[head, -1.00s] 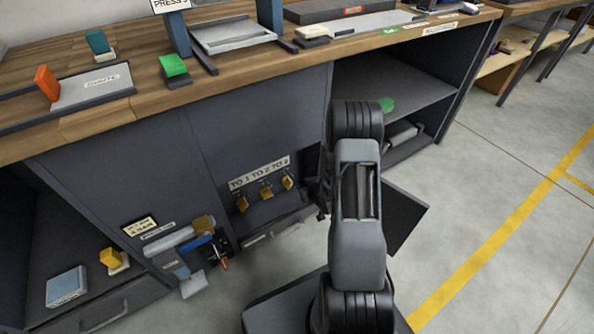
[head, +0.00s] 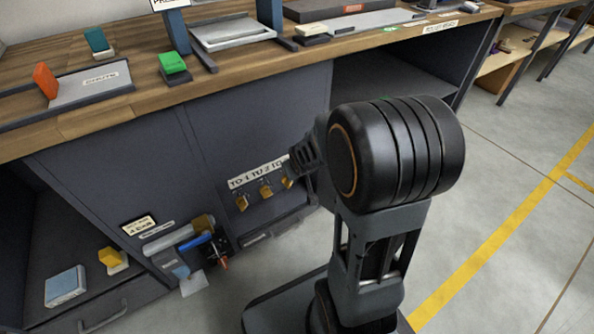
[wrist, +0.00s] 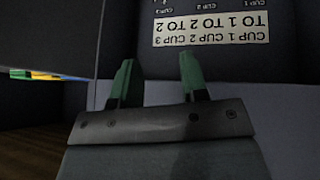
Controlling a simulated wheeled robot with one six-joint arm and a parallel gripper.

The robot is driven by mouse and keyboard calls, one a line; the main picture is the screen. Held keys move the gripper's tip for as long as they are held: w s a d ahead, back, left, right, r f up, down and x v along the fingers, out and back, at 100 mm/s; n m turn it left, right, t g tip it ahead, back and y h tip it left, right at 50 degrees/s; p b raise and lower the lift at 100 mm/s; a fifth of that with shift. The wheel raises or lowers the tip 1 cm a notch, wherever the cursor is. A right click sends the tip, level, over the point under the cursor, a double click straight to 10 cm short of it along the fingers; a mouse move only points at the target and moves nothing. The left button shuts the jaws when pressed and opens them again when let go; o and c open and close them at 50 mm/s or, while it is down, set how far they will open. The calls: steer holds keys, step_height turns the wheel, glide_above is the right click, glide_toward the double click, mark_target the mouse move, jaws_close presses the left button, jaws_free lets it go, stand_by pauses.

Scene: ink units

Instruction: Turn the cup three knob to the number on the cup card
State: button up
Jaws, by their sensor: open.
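The cup card (head: 257,172) is a pale label on the dark cabinet front, partly covered by my arm in the head view. It shows upside down in the wrist view (wrist: 211,29), reading "CUP 1 CUP 2 CUP 3" and "TO 1 TO 2 TO 2".
A wooden bench top (head: 130,118) runs above the cabinet. A blue-handled item and other small parts (head: 190,245) are on the cabinet front left of the knobs. An open shelf bay (head: 375,75) lies right of the panel. Floor at the right is clear.

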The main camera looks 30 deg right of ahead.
steer(key=shift+s+a+r+g, duration=0.3)
steer(key=shift+s+a+r, duration=0.35)
steer(key=shift+s+r, duration=0.25)
